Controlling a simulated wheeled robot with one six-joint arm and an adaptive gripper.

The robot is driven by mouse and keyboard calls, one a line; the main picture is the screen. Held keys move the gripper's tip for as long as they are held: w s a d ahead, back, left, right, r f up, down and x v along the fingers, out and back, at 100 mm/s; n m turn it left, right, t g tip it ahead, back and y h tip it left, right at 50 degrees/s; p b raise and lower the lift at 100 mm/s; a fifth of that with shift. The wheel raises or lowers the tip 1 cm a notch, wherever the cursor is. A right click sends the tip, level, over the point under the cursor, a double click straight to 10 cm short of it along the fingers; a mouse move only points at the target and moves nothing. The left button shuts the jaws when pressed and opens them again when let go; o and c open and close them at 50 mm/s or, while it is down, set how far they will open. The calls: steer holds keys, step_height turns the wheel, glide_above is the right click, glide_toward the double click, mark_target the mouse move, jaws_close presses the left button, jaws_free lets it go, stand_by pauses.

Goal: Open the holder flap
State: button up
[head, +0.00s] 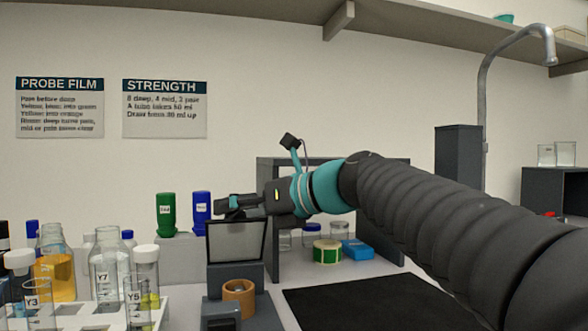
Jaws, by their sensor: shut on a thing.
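The holder flap (236,243) is a dark-framed panel with a pale grey face. It stands roughly upright on the dark holder (214,283) in the lower middle of the head view. My gripper (227,206) is at the flap's top edge, pointing left, and is shut on it. The exact contact between the fingers and the edge is too small to make out. An orange-brown ring (239,292) sits in front of the flap, low on the holder.
Bottles and tubes in a white rack (75,316) crowd the lower left. Green (166,213) and blue (201,212) bottles stand behind the flap. A green-labelled roll (327,252) and a blue box (357,250) lie right. A black mat (370,303) is clear.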

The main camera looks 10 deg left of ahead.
steer(key=shift+w+d+r, duration=0.1)
steer(key=shift+d+r, duration=0.25)
steer(key=shift+d, duration=0.35)
steer(key=shift+w+d+r, duration=0.1)
steer(key=shift+d+r, duration=0.25)
steer(key=shift+d, duration=0.3)
steer(key=shift+s+d+r, duration=0.3)
steer(key=shift+d+r, duration=0.25)
steer(key=shift+r, duration=0.1)
steer(key=s+d+r, duration=0.1)
steer(key=d+r, duration=0.4)
steer(key=d, duration=0.3)
steer(key=shift+r, duration=0.4)
steer(key=shift+d, duration=0.2)
steer(key=v, duration=1.1)
steer(key=shift+s+d, duration=0.2)
steer(key=shift+d, duration=0.2)
